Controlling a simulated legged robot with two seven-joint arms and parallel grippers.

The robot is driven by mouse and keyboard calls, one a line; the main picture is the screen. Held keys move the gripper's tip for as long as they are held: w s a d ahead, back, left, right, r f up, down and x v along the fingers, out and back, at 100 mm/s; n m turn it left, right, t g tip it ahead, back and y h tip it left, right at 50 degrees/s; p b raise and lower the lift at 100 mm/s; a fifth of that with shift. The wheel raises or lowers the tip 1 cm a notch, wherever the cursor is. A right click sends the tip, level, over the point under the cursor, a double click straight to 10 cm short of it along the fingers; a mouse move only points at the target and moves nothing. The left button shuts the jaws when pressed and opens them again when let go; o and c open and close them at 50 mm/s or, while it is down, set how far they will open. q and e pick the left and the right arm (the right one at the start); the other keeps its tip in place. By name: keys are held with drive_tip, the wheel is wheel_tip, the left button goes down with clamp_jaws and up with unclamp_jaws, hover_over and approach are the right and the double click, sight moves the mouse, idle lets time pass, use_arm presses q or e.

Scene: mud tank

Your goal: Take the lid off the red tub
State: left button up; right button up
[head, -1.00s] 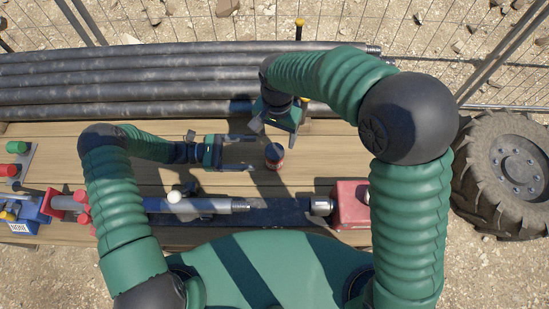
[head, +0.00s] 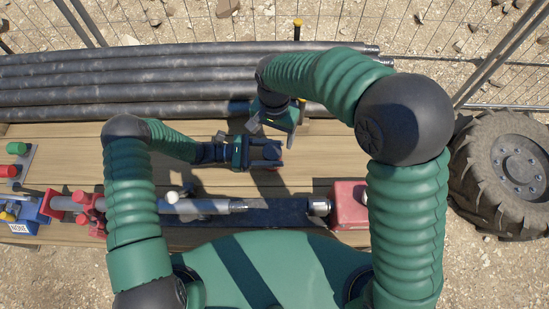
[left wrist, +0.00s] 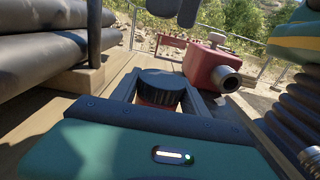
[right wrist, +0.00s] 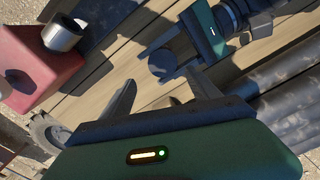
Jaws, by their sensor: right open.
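The red tub (left wrist: 157,97) stands on the wooden planks with its dark ribbed lid (left wrist: 160,80) on top. In the head view, the lid (head: 272,152) shows between the fingers of my left gripper (head: 266,153), which reaches in level from the left. Its fingers lie on either side of the tub, close to it; I cannot tell whether they press on it. The lid (right wrist: 163,63) also shows between those fingers in the right wrist view. My right gripper (head: 273,132) is open and empty, above and just behind the tub in the head view.
Dark pipes (head: 130,75) lie along the back of the planks. In front are a grey rod (head: 205,206), a red block with a metal nozzle (head: 348,205) and red fittings (head: 85,205). A large tyre (head: 505,170) is at the right. Bare planks (head: 320,170) lie right of the tub.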

use_arm(q)
drive_tip(key=shift+a, duration=0.5)
drive_tip(key=c, duration=0.7)
use_arm(e)
drive_tip(key=shift+a, duration=0.5)
use_arm(q)
clamp_jaws()
drive_tip(key=shift+d, duration=0.15)
use_arm(e)
drive_tip(key=shift+d, duration=0.15)
